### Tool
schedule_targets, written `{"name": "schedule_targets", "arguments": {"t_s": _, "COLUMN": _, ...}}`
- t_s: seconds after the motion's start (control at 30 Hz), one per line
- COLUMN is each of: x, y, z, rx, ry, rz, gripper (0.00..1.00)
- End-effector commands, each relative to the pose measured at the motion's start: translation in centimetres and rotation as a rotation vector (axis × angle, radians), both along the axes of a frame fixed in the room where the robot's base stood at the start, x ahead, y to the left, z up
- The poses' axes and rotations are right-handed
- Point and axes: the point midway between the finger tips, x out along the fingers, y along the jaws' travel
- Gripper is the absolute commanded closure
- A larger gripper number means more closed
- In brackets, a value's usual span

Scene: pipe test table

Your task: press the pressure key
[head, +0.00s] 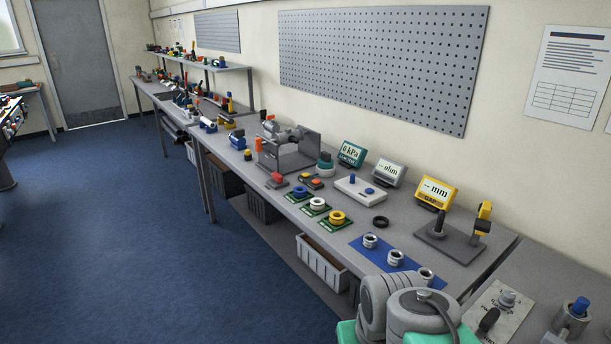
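A teal display (351,154) reading "0 kPa" stands at the back of the long grey table, with a smaller line of text below the reading that I cannot read surely. A round grey and teal piece (325,166) stands just left of it. No key marked as the pressure key can be made out at this size. My grey arm links show at the bottom centre, in front of the table edge. My gripper is not in view.
A grey clamp rig (287,148) stands left of the display. A white box with blue knobs (361,187), an ohm display (390,172) and a yellow mm display (437,191) stand to the right. Coloured rings (318,204) and a blue mat (376,254) lie along the front edge.

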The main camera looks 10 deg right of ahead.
Motion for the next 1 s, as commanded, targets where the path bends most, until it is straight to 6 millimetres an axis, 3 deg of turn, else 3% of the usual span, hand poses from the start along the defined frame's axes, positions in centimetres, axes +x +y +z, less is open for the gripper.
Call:
{"name": "schedule_targets", "arguments": {"t_s": 0.27, "x": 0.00, "y": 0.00, "z": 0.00, "rx": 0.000, "ry": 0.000, "rz": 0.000, "gripper": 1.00}}
{"name": "schedule_targets", "arguments": {"t_s": 1.0, "x": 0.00, "y": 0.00, "z": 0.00, "rx": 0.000, "ry": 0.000, "rz": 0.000, "gripper": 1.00}}
